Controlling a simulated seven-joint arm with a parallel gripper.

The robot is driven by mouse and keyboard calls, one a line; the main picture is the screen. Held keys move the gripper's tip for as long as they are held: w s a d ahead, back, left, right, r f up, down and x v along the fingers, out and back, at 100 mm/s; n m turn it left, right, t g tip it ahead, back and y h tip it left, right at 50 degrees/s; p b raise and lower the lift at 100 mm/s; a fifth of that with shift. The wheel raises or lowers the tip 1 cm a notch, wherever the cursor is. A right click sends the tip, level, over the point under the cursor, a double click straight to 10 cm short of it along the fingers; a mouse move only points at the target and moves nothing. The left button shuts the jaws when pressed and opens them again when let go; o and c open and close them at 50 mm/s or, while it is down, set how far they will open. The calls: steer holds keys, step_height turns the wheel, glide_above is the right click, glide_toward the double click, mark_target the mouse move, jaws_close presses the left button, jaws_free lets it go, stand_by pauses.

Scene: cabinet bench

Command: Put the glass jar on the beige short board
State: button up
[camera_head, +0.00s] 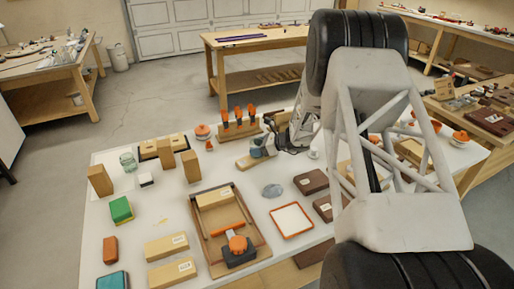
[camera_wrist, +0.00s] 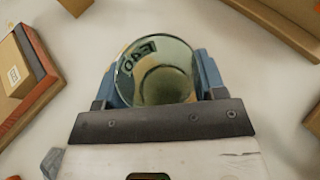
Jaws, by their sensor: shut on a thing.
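My gripper (camera_wrist: 155,85) is shut on a clear, greenish glass jar (camera_wrist: 165,72), with a blue finger on each side of it. In the wrist view I look down through its round mouth; dark lettering shows through the glass on a tan surface. In the head view my gripper (camera_head: 262,145) is at the far middle of the bench, over a short beige board (camera_head: 245,163). The jar is mostly hidden there by the gripper, and I cannot tell whether it touches the board. Another clear glass vessel (camera_head: 127,161) stands at the far left.
An orange-handled tool rack (camera_head: 238,128) stands just behind my gripper. A wooden tray (camera_head: 212,250), a grey-blue disc (camera_head: 272,190) and an orange-rimmed white tray (camera_head: 291,221) lie nearer. Upright wooden blocks (camera_head: 191,166) stand to the left. Bare white bench lies between them.

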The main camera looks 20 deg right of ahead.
steer(key=shift+f, duration=0.15)
steer(key=o, duration=1)
steer(key=v, duration=1.2)
steer(key=shift+s, duration=0.1)
steer(key=shift+a, duration=0.1)
